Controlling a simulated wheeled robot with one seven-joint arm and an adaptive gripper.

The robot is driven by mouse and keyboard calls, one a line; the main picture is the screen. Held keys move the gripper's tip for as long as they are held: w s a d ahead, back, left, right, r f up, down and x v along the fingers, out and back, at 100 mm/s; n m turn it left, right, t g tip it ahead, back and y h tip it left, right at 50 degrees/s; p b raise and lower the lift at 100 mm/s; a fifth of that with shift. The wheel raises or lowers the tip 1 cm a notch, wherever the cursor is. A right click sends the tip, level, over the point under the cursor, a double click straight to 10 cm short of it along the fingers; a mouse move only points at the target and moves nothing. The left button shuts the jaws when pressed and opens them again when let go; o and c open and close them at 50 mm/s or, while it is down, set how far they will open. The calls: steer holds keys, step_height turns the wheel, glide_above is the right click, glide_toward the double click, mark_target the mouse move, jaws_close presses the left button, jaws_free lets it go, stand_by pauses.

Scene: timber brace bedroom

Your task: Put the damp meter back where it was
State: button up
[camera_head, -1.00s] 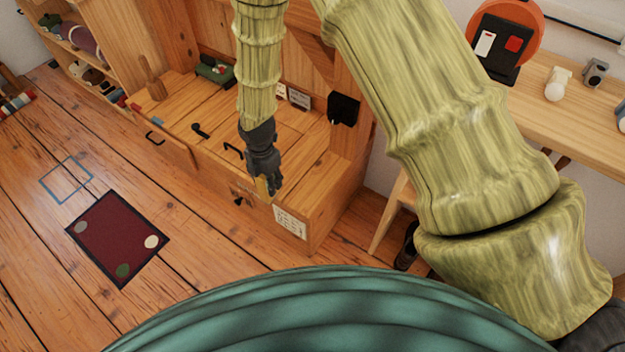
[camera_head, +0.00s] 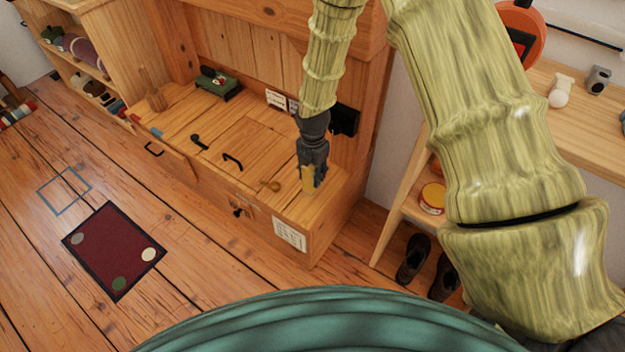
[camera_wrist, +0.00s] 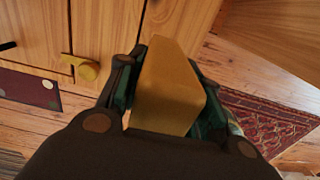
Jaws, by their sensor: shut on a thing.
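The damp meter, as I take it, is a plain yellow block (camera_head: 307,181) in my gripper (camera_head: 311,168). In the wrist view the yellow block (camera_wrist: 170,88) sits between the two dark fingers of my gripper (camera_wrist: 165,95), which are shut on it. In the head view it hangs low over the right end of the wooden bench (camera_head: 322,207). I cannot tell whether it touches the bench top. Its display or markings are not visible.
A brass latch (camera_head: 269,186) lies left of my gripper, with a black handle (camera_head: 232,161) and a dark hook-like piece (camera_head: 199,141) beyond. A green device (camera_head: 218,84) stands at the back. A black box (camera_head: 344,119) is on the panel behind.

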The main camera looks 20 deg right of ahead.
steer(key=shift+f+b, duration=0.35)
steer(key=shift+f, duration=1.25)
steer(key=shift+f, duration=0.15)
steer(key=o, duration=1.1)
step_height(320, 180, up, 12)
steer(key=p, duration=0.2)
steer(key=shift+r+p, duration=0.2)
steer(key=shift+p, duration=0.1)
